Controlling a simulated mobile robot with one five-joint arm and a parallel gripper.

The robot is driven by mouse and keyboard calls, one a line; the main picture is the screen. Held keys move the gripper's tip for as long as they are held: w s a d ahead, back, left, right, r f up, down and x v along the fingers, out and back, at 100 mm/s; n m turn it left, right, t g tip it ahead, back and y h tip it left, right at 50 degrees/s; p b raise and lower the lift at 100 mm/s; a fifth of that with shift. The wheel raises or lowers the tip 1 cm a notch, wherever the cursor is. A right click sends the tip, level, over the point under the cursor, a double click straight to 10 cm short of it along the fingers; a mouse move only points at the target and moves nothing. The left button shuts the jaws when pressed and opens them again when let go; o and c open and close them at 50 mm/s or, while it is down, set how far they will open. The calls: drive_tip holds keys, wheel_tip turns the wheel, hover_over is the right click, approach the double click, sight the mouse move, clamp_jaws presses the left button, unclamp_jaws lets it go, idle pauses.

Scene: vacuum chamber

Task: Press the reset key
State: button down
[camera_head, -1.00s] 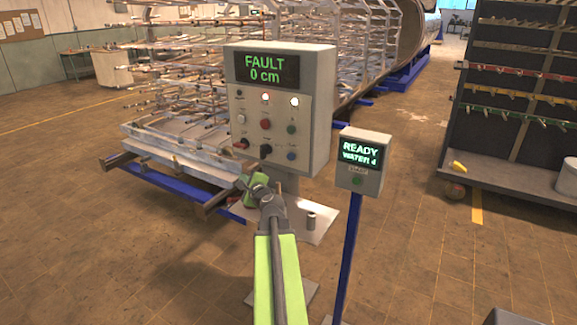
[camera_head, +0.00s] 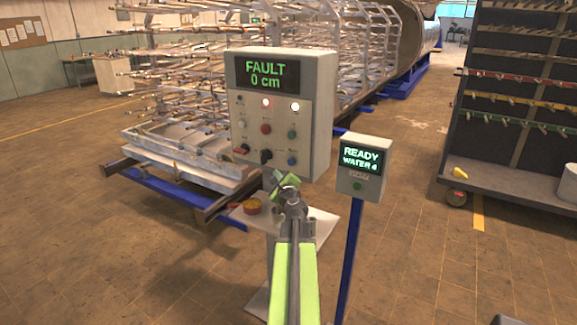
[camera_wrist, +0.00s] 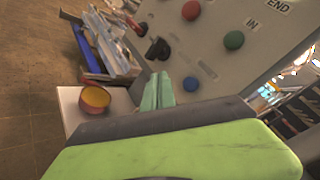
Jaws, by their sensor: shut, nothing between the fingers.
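The grey control panel (camera_head: 318,110) reads "FAULT 0 cm", with a red and a white lamp lit. Below are a red button (camera_head: 265,128), a green button (camera_head: 291,134), a blue button (camera_head: 291,158) and a black knob (camera_head: 266,156). I cannot read which is labelled reset. In the wrist view, the blue button (camera_wrist: 217,84) is right of my fingertips and the black knob (camera_wrist: 157,49) is just above them. My gripper (camera_head: 285,183) is shut and empty, in front of the panel's lower edge, and its green fingers (camera_wrist: 158,91) point at the panel. Contact is not visible.
A smaller box (camera_head: 375,183) reading "READY WATER" stands on a blue post to the right. A red and yellow pot (camera_head: 252,206) sits on a pale plate below the panel. A loaded rack stands behind left, a dark shelf (camera_head: 470,165) at right.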

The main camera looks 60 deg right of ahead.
sight(289, 165)
drive_tip(key=d, duration=0.6)
drive_tip(key=shift+d, duration=0.4)
idle(1.5)
drive_tip(key=shift+d, duration=0.45)
drive_tip(key=shift+d, duration=0.5)
idle(0.5)
idle(0.4)
drive_tip(key=shift+a, duration=0.95)
drive_tip(key=shift+a, duration=2.55)
